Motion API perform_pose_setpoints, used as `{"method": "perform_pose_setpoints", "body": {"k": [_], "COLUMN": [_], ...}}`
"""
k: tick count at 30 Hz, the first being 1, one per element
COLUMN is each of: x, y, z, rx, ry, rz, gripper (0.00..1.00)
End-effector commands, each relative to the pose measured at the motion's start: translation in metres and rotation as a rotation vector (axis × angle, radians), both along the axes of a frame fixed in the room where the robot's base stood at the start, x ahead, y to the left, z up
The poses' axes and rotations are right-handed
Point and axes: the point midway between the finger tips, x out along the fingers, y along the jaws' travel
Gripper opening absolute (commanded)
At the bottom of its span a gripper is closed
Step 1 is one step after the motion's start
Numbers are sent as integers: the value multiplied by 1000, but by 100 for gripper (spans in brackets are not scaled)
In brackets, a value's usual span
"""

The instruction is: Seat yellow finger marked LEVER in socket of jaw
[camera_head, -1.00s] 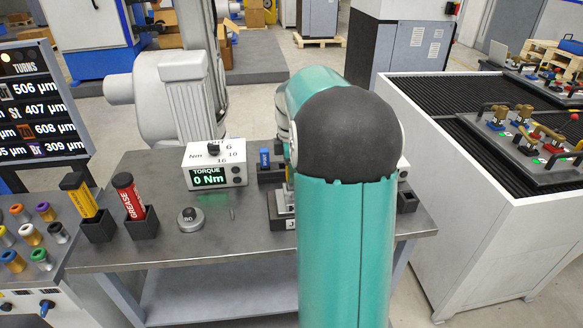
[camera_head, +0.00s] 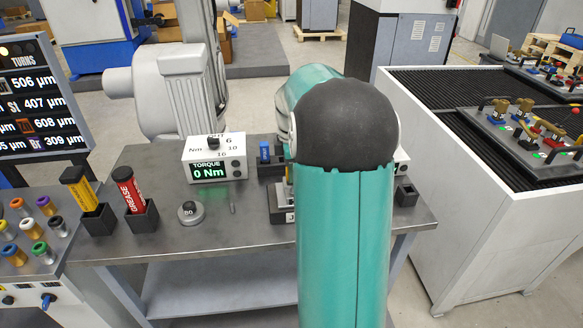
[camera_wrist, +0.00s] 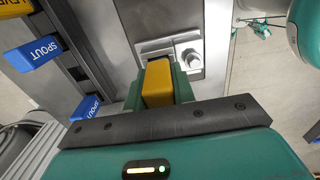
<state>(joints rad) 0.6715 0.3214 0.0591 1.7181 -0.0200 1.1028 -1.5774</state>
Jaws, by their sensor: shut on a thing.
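In the wrist view my gripper (camera_wrist: 158,88) is shut on a yellow finger (camera_wrist: 157,78), held between its two green fingertips. The finger's marking does not show. Its far end meets or hangs just over a grey metal jaw (camera_wrist: 188,28) with a bolt and small clamp plate; I cannot tell whether it is in the socket, which is hidden. In the head view the jaw's block, marked with a J (camera_head: 284,217), shows only in part behind my teal arm, which hides my gripper and the held finger.
Blue SPOUT fingers (camera_wrist: 32,53) and another yellow finger (camera_wrist: 14,7) stand left in the wrist view. On the bench are a torque display (camera_head: 214,160), a grease tube (camera_head: 130,190), a yellow tube (camera_head: 78,187) and a round dial (camera_head: 190,212).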

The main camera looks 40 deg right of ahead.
Motion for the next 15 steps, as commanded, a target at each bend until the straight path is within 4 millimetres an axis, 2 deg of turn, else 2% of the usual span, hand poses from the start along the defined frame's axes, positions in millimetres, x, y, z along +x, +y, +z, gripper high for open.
{"method": "perform_pose_setpoints", "body": {"k": [9,10,13,15], "x": [0,0,0,0], "y": [0,0,0,0], "z": [-7,-6,-6,-6], "rx": [-1,-1,-1,0], "ry": [-1,-1,-1,0], "rz": [0,0,0,0], "gripper": [0,31,51,51]}}
